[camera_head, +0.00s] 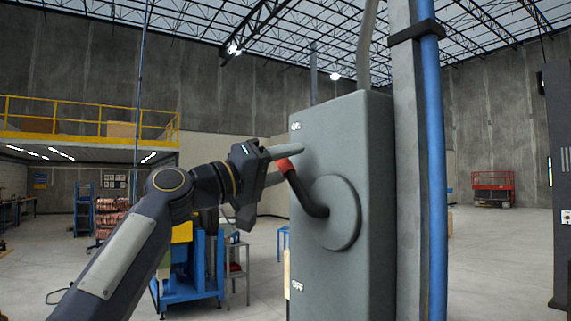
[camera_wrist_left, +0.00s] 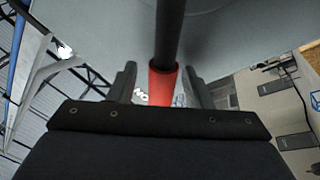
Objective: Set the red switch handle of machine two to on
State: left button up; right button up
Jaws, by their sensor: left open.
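The switch handle is a bent black lever (camera_head: 309,203) with a red end (camera_head: 284,165). It rises up and to the left from a round grey disc (camera_head: 342,214) on a grey switch box (camera_head: 350,125). ON is marked near the box's top and OFF near its bottom; the red end points toward the ON side. My left gripper (camera_head: 287,162) is open at the red end. In the left wrist view the red sleeve (camera_wrist_left: 162,84) lies between the two spread fingers, with a gap on each side. My right gripper is not in view.
A blue pipe (camera_head: 432,170) and a grey column (camera_head: 405,200) stand right beside the box. A blue workstand (camera_head: 190,285) is behind my left arm. A red lift (camera_head: 493,188) is far off at the right. The floor right of the pipe is clear.

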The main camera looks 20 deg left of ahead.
pick_arm(q)
jog(key=shift+s+a+f, duration=0.2)
jog(key=b+v, duration=0.3)
jog(key=v, duration=0.4)
jog(key=shift+b, duration=0.4)
jog(key=shift+s+r, duration=0.1)
jog(key=shift+r, duration=0.05)
jog(key=s+d+f+g+y, duration=0.2)
jog(key=s+f+g+y, duration=0.1)
jog(key=f, duration=1)
jog(key=s+d+f+g+y, duration=0.1)
jog(key=s+f+g+y, duration=0.15)
jog(key=f, duration=1.05)
jog(key=s+f+g+y, duration=0.1)
jog(key=s+f+g, duration=0.1)
jog(key=s+f, duration=0.4)
jog(key=s+d+f+g+y, duration=0.1)
jog(key=s+f, duration=0.5)
jog(key=f, duration=0.9)
jog(key=s+f+g+y, duration=0.1)
jog(key=s+f+g, duration=0.1)
jog(key=s+f, duration=0.4)
notch_tip(320, 180, down, 5)
jog(key=shift+d+f+g+y, duration=0.15)
jog(key=shift+d+g+y, duration=0.05)
jog(key=shift+g+y, duration=0.15)
jog(key=shift+s, duration=0.15)
